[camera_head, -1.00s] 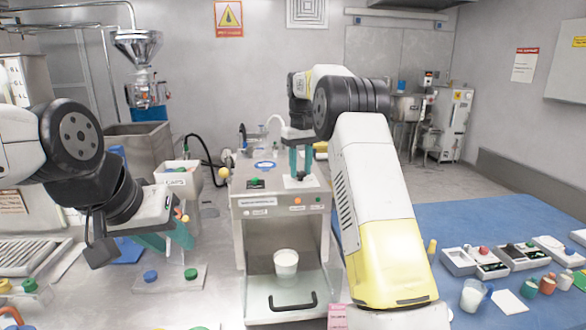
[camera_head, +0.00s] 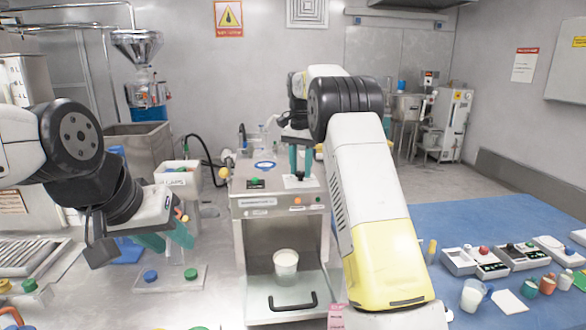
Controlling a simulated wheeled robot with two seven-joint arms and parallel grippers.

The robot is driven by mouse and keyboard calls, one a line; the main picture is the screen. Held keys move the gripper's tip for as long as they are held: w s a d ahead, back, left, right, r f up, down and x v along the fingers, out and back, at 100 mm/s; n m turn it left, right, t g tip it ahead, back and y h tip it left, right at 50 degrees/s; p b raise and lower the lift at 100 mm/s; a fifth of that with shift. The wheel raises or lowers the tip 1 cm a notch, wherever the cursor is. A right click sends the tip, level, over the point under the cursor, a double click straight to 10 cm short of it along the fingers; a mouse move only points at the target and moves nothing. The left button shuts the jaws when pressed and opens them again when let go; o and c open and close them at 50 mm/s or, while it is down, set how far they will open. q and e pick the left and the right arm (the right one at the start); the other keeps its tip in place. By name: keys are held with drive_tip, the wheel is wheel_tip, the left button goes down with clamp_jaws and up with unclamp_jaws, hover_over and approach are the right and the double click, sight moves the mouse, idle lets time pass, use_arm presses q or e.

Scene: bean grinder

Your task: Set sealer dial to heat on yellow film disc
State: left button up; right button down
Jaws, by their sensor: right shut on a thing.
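I cannot make out a yellow film disc.
A clear plate with blue and green knobs (camera_head: 190,274) lies below my left gripper. A white bin (camera_head: 178,178) stands behind it. On the blue mat (camera_head: 471,219) at right are small devices, a cup (camera_head: 471,296) and little pots.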

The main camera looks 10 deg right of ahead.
sight(300, 172)
drive_tip(key=shift+m, duration=2.3)
drive_tip(key=c, duration=1)
unclamp_jaws()
wheel_tip(300, 172, up, 7)
drive_tip(key=shift+w+f, duration=0.1)
drive_tip(key=shift+r, duration=0.5)
